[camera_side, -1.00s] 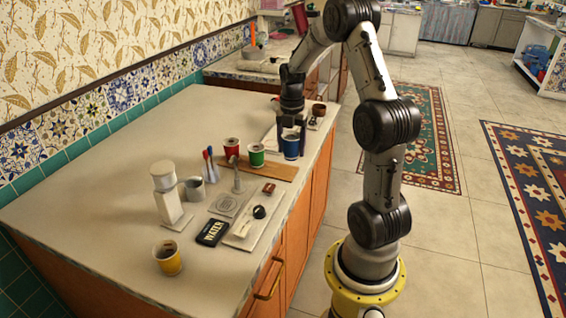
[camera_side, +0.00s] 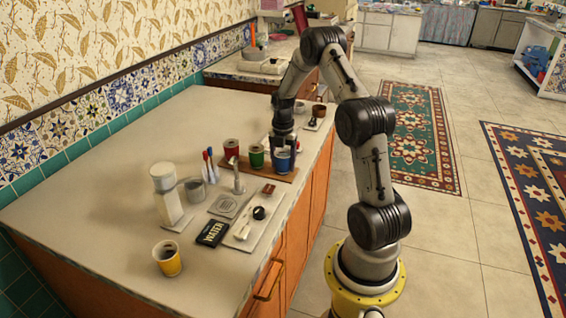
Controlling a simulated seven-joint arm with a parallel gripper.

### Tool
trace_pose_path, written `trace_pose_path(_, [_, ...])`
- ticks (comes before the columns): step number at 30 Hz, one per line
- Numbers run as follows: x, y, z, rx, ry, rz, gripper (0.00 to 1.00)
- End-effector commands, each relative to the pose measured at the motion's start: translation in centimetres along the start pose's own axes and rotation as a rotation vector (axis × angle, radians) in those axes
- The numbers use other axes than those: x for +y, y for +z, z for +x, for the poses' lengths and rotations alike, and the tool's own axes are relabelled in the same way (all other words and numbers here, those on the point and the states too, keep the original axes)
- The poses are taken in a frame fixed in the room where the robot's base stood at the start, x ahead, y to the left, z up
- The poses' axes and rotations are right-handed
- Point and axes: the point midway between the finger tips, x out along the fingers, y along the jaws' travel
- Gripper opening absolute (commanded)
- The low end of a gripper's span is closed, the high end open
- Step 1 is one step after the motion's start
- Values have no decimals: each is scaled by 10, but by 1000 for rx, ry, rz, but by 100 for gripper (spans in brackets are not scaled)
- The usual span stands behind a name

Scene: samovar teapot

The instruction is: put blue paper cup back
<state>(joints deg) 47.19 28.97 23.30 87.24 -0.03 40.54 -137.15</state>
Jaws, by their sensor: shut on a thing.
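The blue paper cup (camera_side: 282,161) is upright at the right end of a brown wooden board (camera_side: 263,172). My gripper (camera_side: 283,148) is above it with its fingers down at the cup, shut on it. The cup's base is at the board's surface; I cannot tell whether it touches. A green cup (camera_side: 256,157) and a red cup (camera_side: 231,150) stand in a row to its left on the board. The fingers hide part of the blue cup's rim.
A yellow cup (camera_side: 167,259) stands at the front of the counter. A white grinder-like device (camera_side: 168,195), a metal mug (camera_side: 195,190), a black box (camera_side: 212,233) and a pale tray (camera_side: 250,229) stand nearer. A dark cup (camera_side: 318,111) is behind. The counter's left side is clear.

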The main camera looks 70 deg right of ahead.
Motion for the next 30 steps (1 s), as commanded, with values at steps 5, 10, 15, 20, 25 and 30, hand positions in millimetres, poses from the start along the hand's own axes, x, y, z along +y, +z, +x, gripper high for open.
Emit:
trace_pose_path(5, [0, 0, 1, 0, 0, 0, 46])
trace_pose_path(10, [0, 0, 2, -1, 0, 0, 84])
trace_pose_path(15, [0, 0, 2, 0, 0, 0, 98])
trace_pose_path(20, [0, 0, 2, 0, 0, 0, 98])
trace_pose_path(25, [1, 1, -7, -3, 2, 0, 98])
trace_pose_path(30, [1, 1, -37, -6, 5, 0, 98])
